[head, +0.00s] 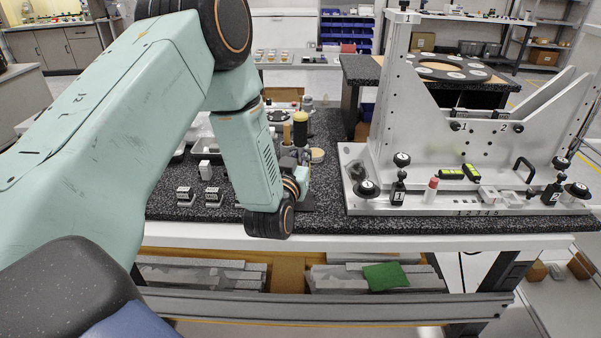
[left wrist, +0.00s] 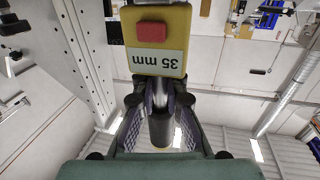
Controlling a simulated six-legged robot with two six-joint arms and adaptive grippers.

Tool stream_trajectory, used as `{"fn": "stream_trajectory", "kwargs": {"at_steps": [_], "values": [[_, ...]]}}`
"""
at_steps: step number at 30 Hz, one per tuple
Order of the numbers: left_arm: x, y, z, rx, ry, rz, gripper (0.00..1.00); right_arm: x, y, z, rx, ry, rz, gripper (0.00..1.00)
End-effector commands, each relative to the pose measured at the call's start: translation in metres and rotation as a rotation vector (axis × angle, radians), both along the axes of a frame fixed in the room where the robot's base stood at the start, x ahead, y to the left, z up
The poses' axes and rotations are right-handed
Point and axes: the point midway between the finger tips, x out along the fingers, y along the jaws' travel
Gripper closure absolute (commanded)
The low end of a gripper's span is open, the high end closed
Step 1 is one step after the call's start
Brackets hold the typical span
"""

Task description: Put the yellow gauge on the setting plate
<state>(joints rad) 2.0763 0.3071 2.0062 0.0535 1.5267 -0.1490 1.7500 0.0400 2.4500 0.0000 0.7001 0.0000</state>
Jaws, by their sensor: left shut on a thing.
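The yellow gauge (left wrist: 158,45) fills the upper middle of the left wrist view. It is a flat yellow block with a red button and a "35 mm" label that reads upside down. A dark round stem (left wrist: 161,126) lies below it, between my fingers. My left gripper (left wrist: 160,92) is shut on the gauge. In the head view my left gripper (head: 295,160) is over the granite table, partly hidden by my own wrist. I cannot tell which surface is the setting plate.
Small blocks (head: 211,197) and a white box (head: 205,170) lie left of my wrist.

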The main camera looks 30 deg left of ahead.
Motion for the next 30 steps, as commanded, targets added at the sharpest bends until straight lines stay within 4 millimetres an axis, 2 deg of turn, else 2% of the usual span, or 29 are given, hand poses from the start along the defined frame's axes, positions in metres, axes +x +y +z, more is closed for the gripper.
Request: {"fn": "stream_trajectory", "kwargs": {"at_steps": [30], "values": [[0.0, 0.0, -0.018, 0.001, -0.003, 0.0, 1.0, 0.0, 0.0, -0.014, 0.0, 0.0, 0.0, 0.41]]}}
